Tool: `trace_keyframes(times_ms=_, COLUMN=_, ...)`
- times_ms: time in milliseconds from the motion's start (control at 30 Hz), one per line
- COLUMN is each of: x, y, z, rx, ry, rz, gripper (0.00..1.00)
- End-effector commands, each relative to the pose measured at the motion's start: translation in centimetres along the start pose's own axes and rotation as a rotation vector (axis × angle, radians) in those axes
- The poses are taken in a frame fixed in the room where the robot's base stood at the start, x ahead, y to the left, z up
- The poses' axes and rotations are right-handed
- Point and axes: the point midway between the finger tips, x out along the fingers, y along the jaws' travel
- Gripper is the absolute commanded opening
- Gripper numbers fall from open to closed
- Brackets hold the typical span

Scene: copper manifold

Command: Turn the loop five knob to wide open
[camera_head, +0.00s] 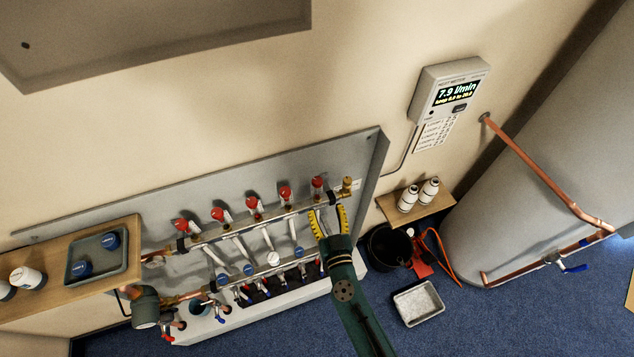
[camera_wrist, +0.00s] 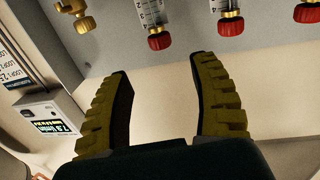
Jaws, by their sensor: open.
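The copper manifold's upper rail (camera_head: 270,215) carries a row of several red knobs on flow gauges. I take the rightmost red knob (camera_head: 317,182), beside the brass end fitting (camera_head: 347,187), as loop five; no label on it is readable. In the wrist view this red knob (camera_wrist: 160,42) sits just beyond the fingertips, between them as pictured, under a clear scaled gauge (camera_wrist: 150,12). My gripper (camera_head: 328,209) has yellow ribbed fingers spread apart with nothing between them. In the wrist view the gripper (camera_wrist: 160,65) shows open, apart from the knob.
Neighbouring red knobs (camera_wrist: 231,27) stand close by. A lower rail carries blue caps (camera_head: 249,270) and one white cap (camera_head: 273,258). A wall meter (camera_head: 450,90) reads 7.9 l/min. A tray (camera_head: 78,281) with blue caps rests on the left shelf. A black bucket (camera_head: 388,248) stands right.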

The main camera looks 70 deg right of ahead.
Motion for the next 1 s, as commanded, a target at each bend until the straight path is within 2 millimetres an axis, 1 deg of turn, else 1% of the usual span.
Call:
trace_keyframes(times_ms=33, x=1.4, y=0.1, z=0.0, rx=0.001, ry=0.004, rz=0.003, gripper=0.61)
trace_keyframes(times_ms=200, x=5.6, y=0.1, z=0.0, rx=0.001, ry=0.005, rz=0.002, gripper=0.61)
trace_keyframes(times_ms=300, x=7.8, y=0.0, z=0.2, rx=0.001, ry=0.003, rz=0.0, gripper=0.61)
trace_keyframes(times_ms=433, x=9.8, y=0.0, z=0.2, rx=0.0, ry=0.002, rz=0.0, gripper=0.61)
trace_keyframes(times_ms=500, x=10.4, y=-0.1, z=0.1, rx=0.0, ry=0.002, rz=-0.001, gripper=0.61)
trace_keyframes(times_ms=600, x=10.8, y=-0.1, z=0.0, rx=-0.001, ry=0.001, rz=-0.002, gripper=0.61)
trace_keyframes(times_ms=833, x=10.9, y=-0.1, z=-0.1, rx=-0.001, ry=0.001, rz=-0.002, gripper=0.61)
trace_keyframes(times_ms=867, x=10.9, y=-0.1, z=-0.1, rx=-0.001, ry=0.001, rz=-0.002, gripper=0.59)
trace_keyframes(times_ms=1000, x=10.9, y=-0.1, z=-0.1, rx=-0.001, ry=0.001, rz=-0.002, gripper=0.32)
